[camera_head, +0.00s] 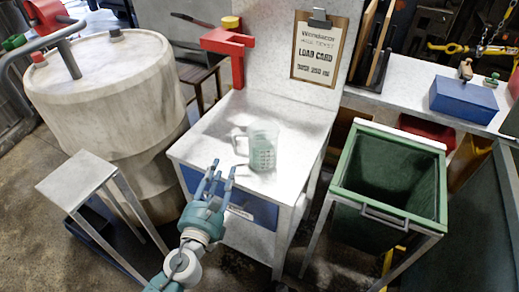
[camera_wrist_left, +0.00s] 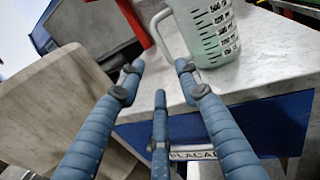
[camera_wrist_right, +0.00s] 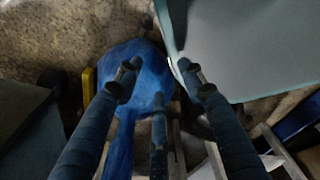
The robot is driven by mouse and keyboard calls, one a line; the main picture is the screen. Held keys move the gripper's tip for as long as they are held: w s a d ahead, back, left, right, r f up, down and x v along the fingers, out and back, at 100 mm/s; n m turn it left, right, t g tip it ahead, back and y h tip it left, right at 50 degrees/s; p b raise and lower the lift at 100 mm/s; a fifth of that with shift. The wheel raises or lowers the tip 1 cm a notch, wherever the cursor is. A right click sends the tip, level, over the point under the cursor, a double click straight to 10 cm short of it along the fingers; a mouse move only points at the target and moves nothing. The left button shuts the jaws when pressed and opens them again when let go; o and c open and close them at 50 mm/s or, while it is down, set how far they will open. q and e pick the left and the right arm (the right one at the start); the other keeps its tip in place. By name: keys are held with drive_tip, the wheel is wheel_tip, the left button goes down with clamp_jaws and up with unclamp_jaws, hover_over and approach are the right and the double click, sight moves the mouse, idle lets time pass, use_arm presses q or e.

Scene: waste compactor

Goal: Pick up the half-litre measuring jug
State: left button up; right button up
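The measuring jug (camera_head: 262,150) is translucent pale green with dark scale marks. It stands upright on the white worktop (camera_head: 215,150), its handle toward the left of the picture. In the left wrist view the jug (camera_wrist_left: 208,35) is at the upper right, its top cut off, with the handle on its left side. My left gripper (camera_head: 220,170) is open and empty, just in front of the worktop's front edge, short of the jug and not touching it. My right gripper (camera_wrist_right: 158,75) is open and empty; it shows only in its wrist view, pointing down over the floor.
A red post (camera_head: 232,55) and a clipboard (camera_head: 317,50) stand behind the jug. A green bin (camera_head: 348,185) is right of the worktop, a large pale drum (camera_head: 105,85) left. A small stand (camera_head: 78,180) is at front left. The worktop around the jug is clear.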

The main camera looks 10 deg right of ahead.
sight(234, 146)
use_arm(q)
drive_tip(key=x, duration=0.5)
drive_tip(key=shift+w+d, duration=0.15)
drive_tip(key=shift+d, duration=0.15)
drive_tip(key=x, duration=0.5)
drive_tip(key=shift+d+r, duration=0.25)
drive_tip(key=shift+r, duration=0.1)
drive_tip(key=shift+r, duration=0.1)
clamp_jaws()
